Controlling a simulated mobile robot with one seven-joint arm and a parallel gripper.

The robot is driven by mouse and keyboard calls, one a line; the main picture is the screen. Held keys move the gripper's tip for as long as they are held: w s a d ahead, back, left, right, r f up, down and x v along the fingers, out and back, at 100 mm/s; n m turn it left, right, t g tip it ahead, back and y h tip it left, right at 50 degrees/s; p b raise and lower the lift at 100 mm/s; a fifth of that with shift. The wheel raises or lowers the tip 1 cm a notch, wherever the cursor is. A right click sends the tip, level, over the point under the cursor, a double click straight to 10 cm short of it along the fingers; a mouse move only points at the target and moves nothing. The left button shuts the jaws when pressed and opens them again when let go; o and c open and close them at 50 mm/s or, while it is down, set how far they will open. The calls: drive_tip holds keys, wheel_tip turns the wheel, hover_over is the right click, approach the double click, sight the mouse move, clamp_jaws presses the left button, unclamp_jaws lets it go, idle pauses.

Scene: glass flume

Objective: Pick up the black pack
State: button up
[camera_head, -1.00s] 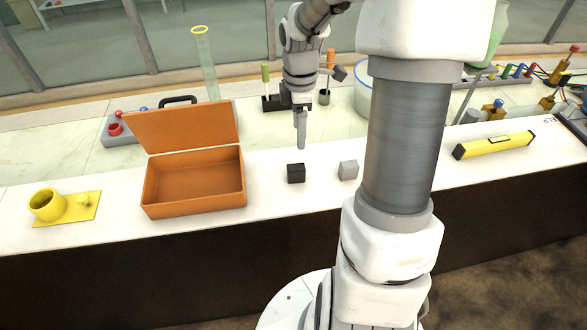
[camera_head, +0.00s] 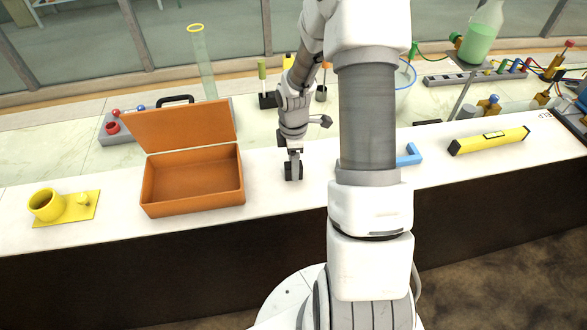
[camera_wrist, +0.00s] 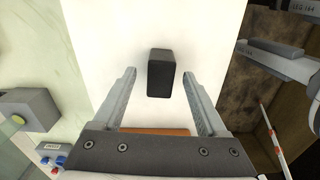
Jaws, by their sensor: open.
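The black pack (camera_wrist: 160,76) is a small dark block standing on the white bench top. In the wrist view it lies between the tips of my gripper's two fingers (camera_wrist: 158,74), with a gap on each side. In the head view my gripper (camera_head: 293,177) points straight down at the pack and its fingers cover the middle of it. Dark edges of the pack (camera_head: 299,171) show beside the finger. My gripper is open and holds nothing.
An open orange case (camera_head: 192,207) stands to the left, and a yellow plate with a cup (camera_head: 46,205) lies farther left. A blue piece (camera_head: 411,156) and a yellow spirit level (camera_head: 489,141) lie to the right. The bench strip between case and pack is clear.

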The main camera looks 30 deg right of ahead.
drive_tip(key=shift+f, duration=1.05)
clamp_jaws()
